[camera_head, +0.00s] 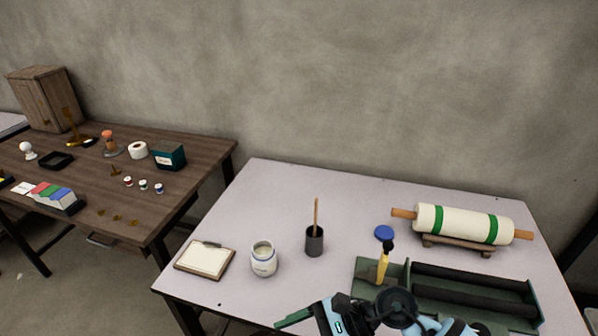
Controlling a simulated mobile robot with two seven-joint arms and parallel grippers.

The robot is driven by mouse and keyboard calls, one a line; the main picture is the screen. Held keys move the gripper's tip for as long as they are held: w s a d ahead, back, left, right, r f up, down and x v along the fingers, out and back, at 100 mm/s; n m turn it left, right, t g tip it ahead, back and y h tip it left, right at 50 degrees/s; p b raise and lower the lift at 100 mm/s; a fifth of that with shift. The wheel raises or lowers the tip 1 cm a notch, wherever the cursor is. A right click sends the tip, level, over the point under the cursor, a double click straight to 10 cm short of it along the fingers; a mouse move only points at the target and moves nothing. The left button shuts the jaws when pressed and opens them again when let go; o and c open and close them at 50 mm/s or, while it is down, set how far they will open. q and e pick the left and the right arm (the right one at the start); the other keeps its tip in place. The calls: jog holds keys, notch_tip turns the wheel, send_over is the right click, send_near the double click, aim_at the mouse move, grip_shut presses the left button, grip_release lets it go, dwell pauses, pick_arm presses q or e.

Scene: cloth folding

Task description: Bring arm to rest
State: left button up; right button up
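Part of one of my arms (397,305), light blue and black, shows at the bottom edge, in front of the dark green tray. It seems to come in from the lower right, so I take it for my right arm. Its dark left end (345,313) lies beside a thin green piece (294,318), and I cannot tell whether they touch. The fingers are not clear, so open or shut cannot be read. My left gripper is not in view. A white cloth roll with green bands (464,224) and wooden ends rests on a wooden stand.
The pale table (240,208) holds a clipboard (205,259), a white jar (264,260), a dark cup with a stick (314,243), a blue disc (384,233), a yellow-handled tool (383,266) and the green tray (480,268). A cluttered brown table (205,150) stands left.

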notch_tip(320, 180, up, 5)
jog(key=d+m+t+y, duration=0.1)
jog(key=m+t+y, duration=0.5)
jog(key=m+t, duration=0.95)
jog(key=d+f+m+t+h+p, duration=0.1)
jog(key=d+f+m+t+h, duration=0.45)
jog(key=m, duration=1.65)
pick_arm(q)
jog(key=w+r, duration=0.1)
jog(key=r+p, duration=0.1)
jog(key=shift+w+a+r+t, duration=0.2)
jog(key=shift+w+r+t, duration=0.1)
jog(key=shift+w+r, duration=0.05)
pick_arm(e)
jog(key=s+d+f+m+g+h, duration=0.9)
jog(key=s+d+f+m+h, duration=0.2)
jog(key=s+d+f+m, duration=0.3)
jog(key=s+f+m, duration=0.3)
jog(key=m, duration=0.2)
jog(key=shift+s+d+f+h, duration=0.15)
jog(key=shift+s+d+h, duration=0.05)
jog(key=shift+s+h, duration=0.2)
pick_arm(q)
jog(key=shift+d, duration=0.1)
